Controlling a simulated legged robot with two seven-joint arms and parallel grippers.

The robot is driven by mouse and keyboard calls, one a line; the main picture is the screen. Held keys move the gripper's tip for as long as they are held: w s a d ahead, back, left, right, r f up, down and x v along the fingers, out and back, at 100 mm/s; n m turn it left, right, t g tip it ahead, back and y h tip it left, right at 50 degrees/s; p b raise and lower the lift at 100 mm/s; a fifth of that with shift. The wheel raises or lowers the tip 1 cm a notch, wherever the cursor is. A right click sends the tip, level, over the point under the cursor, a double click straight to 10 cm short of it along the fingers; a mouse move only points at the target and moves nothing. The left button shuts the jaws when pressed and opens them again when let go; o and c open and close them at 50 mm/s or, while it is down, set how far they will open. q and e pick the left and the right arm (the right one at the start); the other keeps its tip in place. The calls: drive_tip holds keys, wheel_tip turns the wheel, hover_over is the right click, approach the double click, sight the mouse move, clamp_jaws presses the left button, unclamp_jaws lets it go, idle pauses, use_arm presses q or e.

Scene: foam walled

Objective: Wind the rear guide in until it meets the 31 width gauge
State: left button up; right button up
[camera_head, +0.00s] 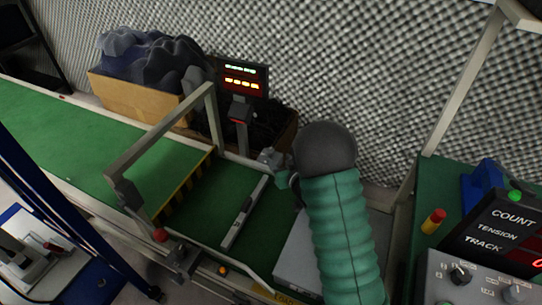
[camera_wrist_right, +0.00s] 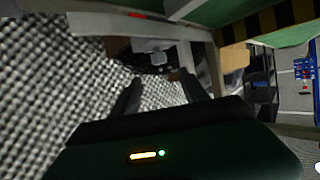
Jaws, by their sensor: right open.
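A flat grey bar (camera_head: 244,212) lies across the green belt. It looks like the width gauge, but no number on it is legible. A pale rail (camera_head: 238,158) runs along the belt's back edge and may be the rear guide; my arm hides its right part. I cannot tell the gap between rail and bar. My right arm, in a green sleeve, reaches to the back edge, right of the bar. Small grey and teal parts show there beside its dark joint, unclear in the head view. In the wrist view my right gripper (camera_wrist_right: 158,82) is open, nothing between its fingers. My left gripper is out of view.
A metal arch (camera_head: 160,135) spans the belt, left of the bar. A red-lit display (camera_head: 243,78) and a box of dark foam (camera_head: 135,98) stand behind. A control panel (camera_head: 485,275) is at lower right. A foam wall closes the back.

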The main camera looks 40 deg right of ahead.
sight(271, 151)
drive_tip(key=b+x, duration=0.3)
drive_tip(key=x, duration=0.6)
drive_tip(key=shift+w+d+f, duration=0.15)
drive_tip(key=shift+w+f, duration=0.05)
drive_tip(key=shift+f, duration=0.05)
drive_tip(key=shift+w+d, duration=0.1)
drive_tip(key=shift+w, duration=0.25)
clamp_jaws()
